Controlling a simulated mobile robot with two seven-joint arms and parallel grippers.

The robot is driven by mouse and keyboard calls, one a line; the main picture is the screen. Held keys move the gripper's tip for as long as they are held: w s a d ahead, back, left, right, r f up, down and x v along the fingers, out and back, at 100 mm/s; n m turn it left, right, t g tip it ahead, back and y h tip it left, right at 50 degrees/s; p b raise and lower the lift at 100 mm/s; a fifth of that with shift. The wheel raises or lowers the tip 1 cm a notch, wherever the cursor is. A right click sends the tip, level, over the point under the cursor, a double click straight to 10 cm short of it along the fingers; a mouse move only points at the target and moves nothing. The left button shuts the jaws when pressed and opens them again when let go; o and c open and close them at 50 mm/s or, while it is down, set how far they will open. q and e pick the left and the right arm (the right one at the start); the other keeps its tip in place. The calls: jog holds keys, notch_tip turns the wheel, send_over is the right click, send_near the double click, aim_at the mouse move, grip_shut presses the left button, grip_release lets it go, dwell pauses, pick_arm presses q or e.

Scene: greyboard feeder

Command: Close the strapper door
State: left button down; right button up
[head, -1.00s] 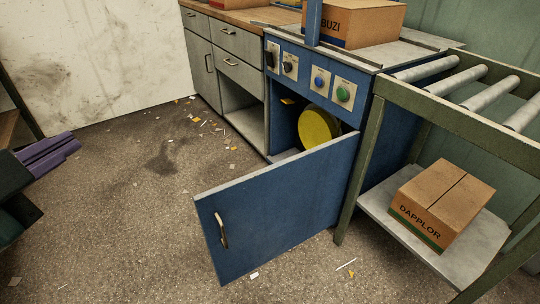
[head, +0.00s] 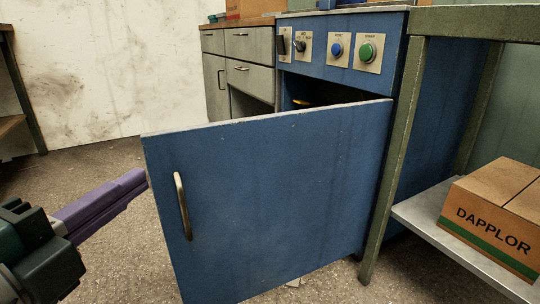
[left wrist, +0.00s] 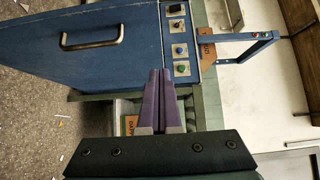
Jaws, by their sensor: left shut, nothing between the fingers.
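The strapper door (head: 275,200) is blue and stands open, swung out from the blue strapper cabinet (head: 340,45), with its hinge side at the right. Its metal handle (head: 182,206) is upright near the door's free left edge. My left gripper (head: 138,180), with purple fingers, is shut and empty, just left of the door's free edge in the head view. In the left wrist view the shut fingers (left wrist: 159,75) point toward the cabinet, and the door (left wrist: 100,65) with its handle (left wrist: 92,40) is to their upper left. My right gripper is out of view.
A green-framed roller stand (head: 400,150) is right of the door, with a cardboard box (head: 490,215) on its lower shelf. Grey drawers (head: 250,45) stand left of the strapper. The floor left of the door is clear apart from small scraps.

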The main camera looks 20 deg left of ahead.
pick_arm(q)
send_near(192, 132)
jog(key=w+d, duration=0.2)
jog(key=d, duration=0.1)
jog(key=w+a+b, duration=0.1)
jog(key=w+a, duration=0.1)
jog(key=w, duration=0.1)
jog(key=shift+a, duration=0.15)
jog(key=shift+w+a+r+b, duration=0.1)
jog(key=shift+w+a+b, duration=0.2)
jog(key=shift+w+a, duration=0.15)
